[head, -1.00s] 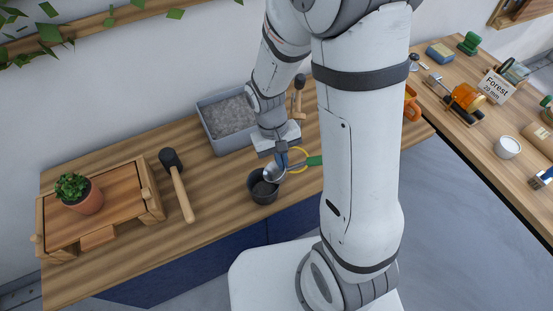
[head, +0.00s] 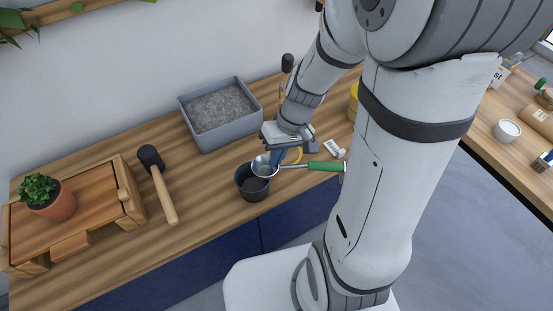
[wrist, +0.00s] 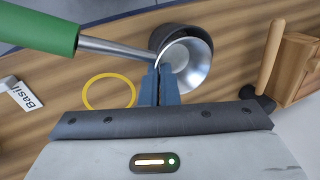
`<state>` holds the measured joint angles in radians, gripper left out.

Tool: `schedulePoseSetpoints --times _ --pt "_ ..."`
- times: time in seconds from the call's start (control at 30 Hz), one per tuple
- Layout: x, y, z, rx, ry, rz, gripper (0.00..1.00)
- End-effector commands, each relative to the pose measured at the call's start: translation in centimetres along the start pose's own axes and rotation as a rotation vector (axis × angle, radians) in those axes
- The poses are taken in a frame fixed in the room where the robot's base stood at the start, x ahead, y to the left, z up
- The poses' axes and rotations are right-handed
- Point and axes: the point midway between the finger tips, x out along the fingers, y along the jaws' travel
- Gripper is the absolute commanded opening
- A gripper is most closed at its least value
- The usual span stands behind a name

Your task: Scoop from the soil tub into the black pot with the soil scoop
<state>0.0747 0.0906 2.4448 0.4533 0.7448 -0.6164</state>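The soil scoop has a green handle (head: 326,166) and a shiny metal bowl (wrist: 188,62). My gripper (wrist: 159,88) has its blue fingers closed on the scoop's metal neck. The bowl is at the mouth of the black pot (head: 252,188), overlapping its rim in the head view. I cannot tell whether it touches the pot. The bowl looks bare and shiny in the wrist view, with no clear soil in it. The pot's inside is dark and partly hidden. The grey soil tub (head: 222,130) holds grey soil and stands behind and left of my gripper.
A black-headed mallet (head: 158,183) lies left of the pot. A wooden press-like frame with a potted plant (head: 45,197) is at the far left. A yellow ring (wrist: 108,91) and a "Basil" label (wrist: 20,93) lie near the scoop. A second table is at right.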

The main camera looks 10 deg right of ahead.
Motion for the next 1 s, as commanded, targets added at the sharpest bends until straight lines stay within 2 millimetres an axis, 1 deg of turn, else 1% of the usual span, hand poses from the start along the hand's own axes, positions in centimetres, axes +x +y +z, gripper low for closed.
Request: schedulePoseSetpoints --times 0.27,0.63,1.0 --pt "-0.4 -0.1 0.0 -0.001 -0.001 0.001 0.00" --pt "-2.9 -0.9 0.0 0.000 -0.001 0.002 0.00" --pt "-2.9 -0.9 -0.1 0.001 -0.002 0.002 0.00"
